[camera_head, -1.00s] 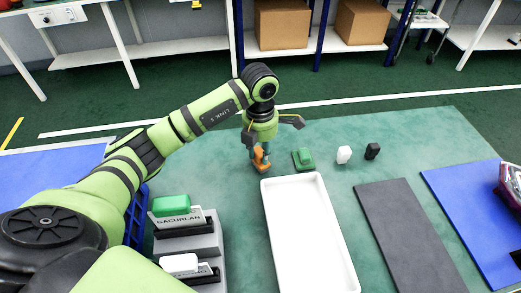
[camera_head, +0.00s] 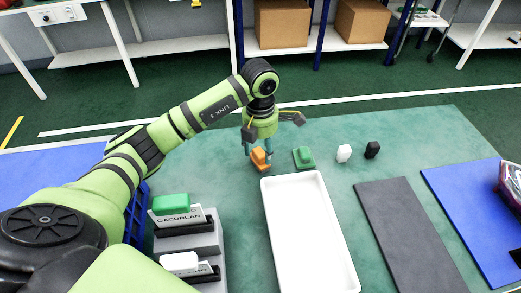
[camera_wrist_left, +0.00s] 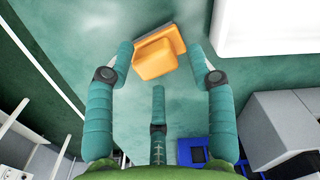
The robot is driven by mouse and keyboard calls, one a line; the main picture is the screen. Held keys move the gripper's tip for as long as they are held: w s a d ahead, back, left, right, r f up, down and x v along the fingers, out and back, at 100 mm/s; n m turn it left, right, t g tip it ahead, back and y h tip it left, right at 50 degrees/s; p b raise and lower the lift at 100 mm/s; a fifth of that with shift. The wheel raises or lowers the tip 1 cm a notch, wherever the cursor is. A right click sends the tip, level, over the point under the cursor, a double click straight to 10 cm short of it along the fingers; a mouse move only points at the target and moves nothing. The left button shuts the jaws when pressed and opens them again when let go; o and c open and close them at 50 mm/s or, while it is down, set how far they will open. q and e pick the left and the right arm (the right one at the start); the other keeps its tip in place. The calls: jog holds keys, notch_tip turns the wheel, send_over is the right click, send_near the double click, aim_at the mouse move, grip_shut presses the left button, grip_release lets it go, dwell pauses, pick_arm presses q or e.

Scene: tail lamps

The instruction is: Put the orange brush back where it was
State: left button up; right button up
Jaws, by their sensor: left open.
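The orange brush (camera_head: 259,158) lies on the green table at the left end of a row with a green brush (camera_head: 303,158), a white brush (camera_head: 344,154) and a black brush (camera_head: 372,150). My left gripper (camera_head: 258,149) is right above and behind the orange brush, pointing down. In the left wrist view the orange brush (camera_wrist_left: 158,53) lies on the table just beyond the fingers of the left gripper (camera_wrist_left: 163,65), which are spread apart and empty. My right gripper is not in view.
A white tray (camera_head: 268,225) stands just in front of the brushes. A grey stepped holder (camera_head: 205,247) with green and white blocks is at front left. A dark mat (camera_head: 410,235) and a blue mat (camera_head: 470,215) lie to the right.

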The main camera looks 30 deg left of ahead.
aim_at(260, 153)
pick_arm(q)
notch_tip(260, 153, up, 11)
dwell(0.3)
jog(key=shift+f, duration=0.1)
